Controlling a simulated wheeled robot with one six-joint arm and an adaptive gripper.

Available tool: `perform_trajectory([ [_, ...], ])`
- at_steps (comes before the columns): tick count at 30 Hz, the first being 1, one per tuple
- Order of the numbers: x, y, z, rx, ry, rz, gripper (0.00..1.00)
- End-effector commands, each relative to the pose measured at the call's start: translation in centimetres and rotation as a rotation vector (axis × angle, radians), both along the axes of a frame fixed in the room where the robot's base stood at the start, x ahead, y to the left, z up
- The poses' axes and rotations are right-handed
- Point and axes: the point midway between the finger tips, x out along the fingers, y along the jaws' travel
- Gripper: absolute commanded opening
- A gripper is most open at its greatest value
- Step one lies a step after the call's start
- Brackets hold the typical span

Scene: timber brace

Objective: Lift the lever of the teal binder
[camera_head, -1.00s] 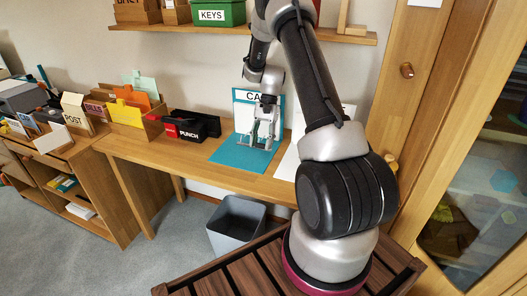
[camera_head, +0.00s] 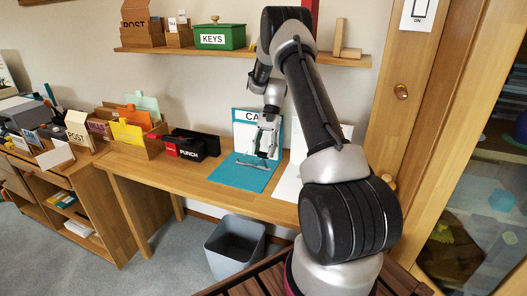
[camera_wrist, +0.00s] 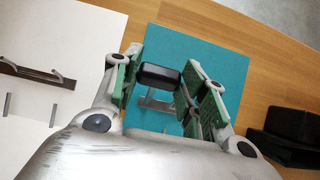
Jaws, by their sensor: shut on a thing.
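The teal binder (camera_head: 236,176) lies open on the desk, with its upright cover labelled "CA…" at the back. The wrist view shows its teal inside (camera_wrist: 221,62) below my gripper. A lever with a black end (camera_wrist: 160,75) sits between my fingertips, above metal fittings (camera_wrist: 158,101) on the teal sheet. My gripper (camera_wrist: 160,78) is shut on this black end. In the head view my gripper (camera_head: 267,152) is over the right side of the teal sheet, tilted. The lever itself is hard to make out there.
A white binder (camera_head: 287,187) lies open just right of the teal one. A black and red punch (camera_head: 193,145) stands to the left, beside trays of coloured folders (camera_head: 128,135). A shelf (camera_head: 245,55) with a green KEYS box (camera_head: 220,37) hangs above. A bin (camera_head: 235,247) stands below.

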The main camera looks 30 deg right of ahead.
Motion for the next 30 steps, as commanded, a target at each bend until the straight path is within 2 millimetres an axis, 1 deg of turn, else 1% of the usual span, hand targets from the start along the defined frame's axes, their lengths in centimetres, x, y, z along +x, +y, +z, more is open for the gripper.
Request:
perform_trajectory([
  [1,0.4,-0.5,0.1,-0.012,-0.014,-0.002,0.0],
  [8,0.4,-0.6,0.1,-0.012,-0.015,-0.003,0.0],
  [9,0.4,-0.6,0.1,-0.012,-0.015,-0.003,0.5],
  [11,0.3,-0.5,0.1,-0.011,-0.014,-0.003,0.61],
  [12,0.3,-0.5,0.1,-0.01,-0.012,-0.002,0.64],
  [23,0.0,-0.1,0.0,-0.005,-0.006,-0.001,0.64],
  [28,-0.9,1.0,-0.6,-0.004,-0.004,-0.001,0.64],
  [30,-1.6,1.6,-1.1,-0.004,-0.003,-0.001,0.64],
])
